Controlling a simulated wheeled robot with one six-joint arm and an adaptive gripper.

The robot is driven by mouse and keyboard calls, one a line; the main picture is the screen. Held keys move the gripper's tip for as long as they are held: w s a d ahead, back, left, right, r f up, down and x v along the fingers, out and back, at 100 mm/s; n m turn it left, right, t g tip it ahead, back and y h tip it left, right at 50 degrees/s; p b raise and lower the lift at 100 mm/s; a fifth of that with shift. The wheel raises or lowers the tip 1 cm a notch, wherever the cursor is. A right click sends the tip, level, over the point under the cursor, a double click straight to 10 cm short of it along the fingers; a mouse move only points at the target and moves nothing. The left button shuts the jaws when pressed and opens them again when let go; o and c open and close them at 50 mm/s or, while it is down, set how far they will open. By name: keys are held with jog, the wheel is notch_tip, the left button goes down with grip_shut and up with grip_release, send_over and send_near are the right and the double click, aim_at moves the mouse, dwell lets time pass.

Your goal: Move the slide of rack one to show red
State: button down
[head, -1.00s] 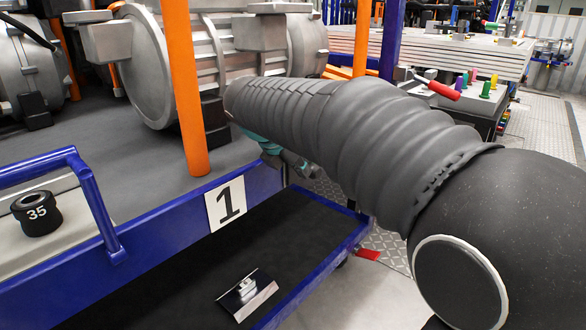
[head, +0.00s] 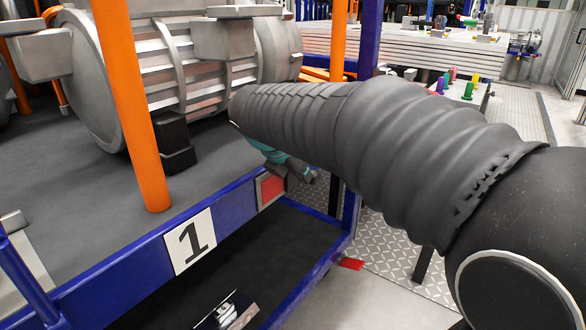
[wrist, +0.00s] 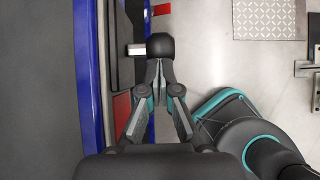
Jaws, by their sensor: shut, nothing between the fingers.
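Rack one is the blue-framed rack with the "1" label (head: 190,242) on its front beam. A red panel (head: 271,189) in a light frame shows on that beam, right of the label. In the wrist view the red panel (wrist: 121,112) lies left of my fingers, beside the blue beam. A pale metal piece (wrist: 136,49) sticks out just left of my fingertips; I cannot tell if they touch it. My gripper (wrist: 159,60) is shut and empty, in front of the beam. In the head view my gripper (head: 306,174) is partly hidden by my arm.
Orange posts (head: 136,120) and a large grey machine part (head: 190,60) stand on the rack. A dark lower shelf (head: 265,260) lies below the beam. A red floor mark (head: 350,264) is near the rack's foot. Open floor extends to the right.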

aim_at(292, 176)
dwell(0.3)
jog(key=s+a+f+p+v, duration=0.1)
jog(key=v, duration=1.2)
jog(key=shift+s+a, duration=0.2)
jog(key=shift+s, duration=0.05)
jog(key=shift+f, duration=0.15)
jog(key=s+d+f+m+g+y, duration=0.1)
jog(key=s+f+m+y, duration=0.15)
jog(key=f+m, duration=0.35)
jog(key=s+f+m+g+y, duration=0.1)
jog(key=s+f+m, duration=0.25)
jog(key=m, duration=0.45)
jog(key=s+d+f+m, duration=0.3)
jog(key=s+d+m, duration=0.3)
jog(key=d+m, duration=0.1)
jog(key=s+d+f+m+t+y, duration=0.1)
jog(key=s+d+f+m, duration=0.3)
jog(key=s+d+m, duration=0.3)
jog(key=d, duration=0.2)
jog(key=shift+s+d+t, duration=0.2)
jog(key=shift+d+t, duration=0.1)
jog(key=shift+d, duration=0.05)
